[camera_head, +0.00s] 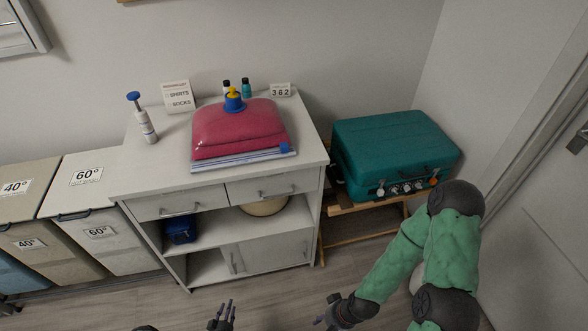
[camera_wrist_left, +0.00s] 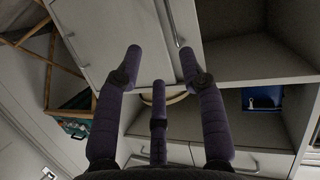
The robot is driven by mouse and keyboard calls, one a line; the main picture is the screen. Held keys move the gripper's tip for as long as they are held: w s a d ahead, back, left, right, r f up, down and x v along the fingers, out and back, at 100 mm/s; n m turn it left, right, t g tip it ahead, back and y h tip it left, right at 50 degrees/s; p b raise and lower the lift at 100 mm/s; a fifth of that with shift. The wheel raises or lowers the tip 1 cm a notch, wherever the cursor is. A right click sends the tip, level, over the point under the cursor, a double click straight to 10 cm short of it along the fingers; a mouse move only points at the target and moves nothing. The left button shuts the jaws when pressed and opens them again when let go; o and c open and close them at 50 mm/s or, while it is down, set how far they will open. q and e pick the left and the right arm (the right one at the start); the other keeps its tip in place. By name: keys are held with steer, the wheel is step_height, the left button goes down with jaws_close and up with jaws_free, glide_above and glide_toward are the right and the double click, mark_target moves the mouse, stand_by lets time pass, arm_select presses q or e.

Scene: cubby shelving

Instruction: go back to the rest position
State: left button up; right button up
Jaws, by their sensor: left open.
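My left gripper (camera_head: 222,318) is at the bottom edge of the head view, in front of the white cabinet and below its top. In the left wrist view its purple fingers (camera_wrist_left: 160,95) are spread apart, with nothing held between them. The cabinet front shows behind them there. My right gripper (camera_head: 330,314) is low in the head view, right of the left one, at the end of my green right arm. It is small and partly hidden, so I cannot tell how far its fingers are apart.
The white cabinet (camera_head: 151,176) carries a pink folded pile in a bag (camera_head: 235,128), a pump bottle (camera_head: 142,117) and small bottles. A blue item (camera_head: 180,230) sits on its open shelf. A teal case (camera_head: 392,147) is at right; hampers (camera_head: 115,238) at left. Floor between is clear.

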arm_select(q)
steer(key=w+d+r+g+h+p, duration=0.1)
steer(key=w+d+r+g, duration=0.1)
steer(key=d+r+g, duration=0.3)
steer(key=w+d+r+g+h+p, duration=0.1)
steer(key=w+d+r+g+p, duration=0.15)
steer(key=r, duration=0.45)
steer(key=s+d+r+g+p, duration=0.1)
steer(key=s+d+r+g, duration=0.2)
steer(key=s+d+r, duration=0.2)
steer(key=s+d+r+n+g+h, duration=0.1)
steer(key=s+d+r+g, duration=0.2)
steer(key=s+r, duration=0.8)
step_height(320, 180, up, 4)
steer(key=shift+s+d+f+p, duration=0.3)
steer(key=shift+d+p, duration=0.1)
steer(key=shift+d, duration=0.45)
steer(key=shift+g, duration=0.25)
